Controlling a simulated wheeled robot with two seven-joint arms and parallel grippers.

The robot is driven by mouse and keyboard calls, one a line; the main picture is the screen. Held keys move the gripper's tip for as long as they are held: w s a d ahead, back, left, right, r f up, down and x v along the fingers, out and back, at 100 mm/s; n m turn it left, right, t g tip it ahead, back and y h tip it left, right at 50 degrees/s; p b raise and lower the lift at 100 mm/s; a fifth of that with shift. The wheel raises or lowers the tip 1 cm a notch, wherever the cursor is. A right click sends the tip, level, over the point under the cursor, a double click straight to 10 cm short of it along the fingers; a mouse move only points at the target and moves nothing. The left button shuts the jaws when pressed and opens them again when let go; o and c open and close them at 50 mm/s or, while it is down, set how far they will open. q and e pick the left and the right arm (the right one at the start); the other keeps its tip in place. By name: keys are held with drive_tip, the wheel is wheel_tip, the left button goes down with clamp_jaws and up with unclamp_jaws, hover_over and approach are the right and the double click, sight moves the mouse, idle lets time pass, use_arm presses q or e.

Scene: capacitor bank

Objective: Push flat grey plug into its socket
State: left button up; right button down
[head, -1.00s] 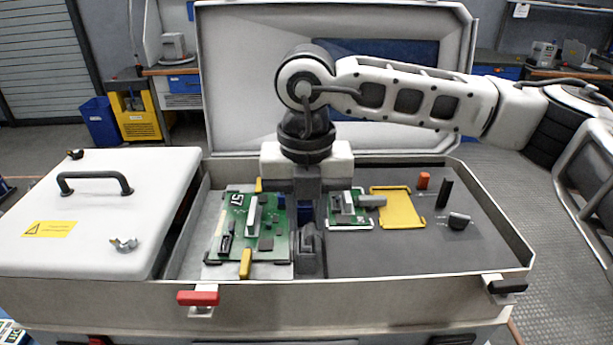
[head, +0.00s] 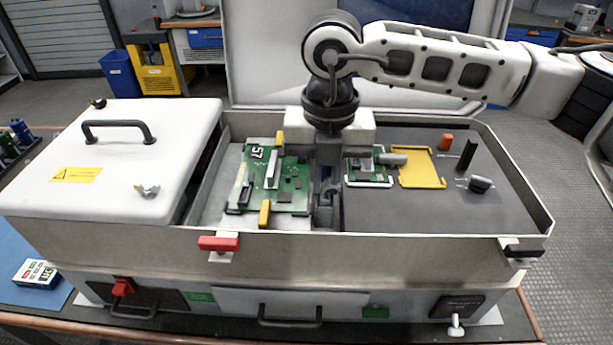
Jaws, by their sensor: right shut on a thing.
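My right gripper (head: 328,208) points down into the open case, between the large green board and the small green board. It is shut on a dark grey piece low between the fingers, mostly hidden, which I take to be the flat grey plug. The large green board (head: 292,193) carries a long pale connector (head: 273,168) and a dark socket (head: 245,194). The small green board (head: 383,179) has a light grey block (head: 392,159) at its right edge. I cannot tell which socket fits the plug; the area behind the gripper is hidden. My left gripper is not in view.
Yellow clips (head: 265,213) hold the large board. A white cover with a handle (head: 118,132) lies left. The case wall (head: 390,252) runs along the front.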

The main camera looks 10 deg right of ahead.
drive_tip(key=shift+r, duration=0.1)
idle(0.6)
drive_tip(key=shift+r+p, duration=0.5)
drive_tip(key=shift+r, duration=0.5)
drive_tip(key=shift+r+p, duration=0.4)
drive_tip(key=shift+r, duration=0.55)
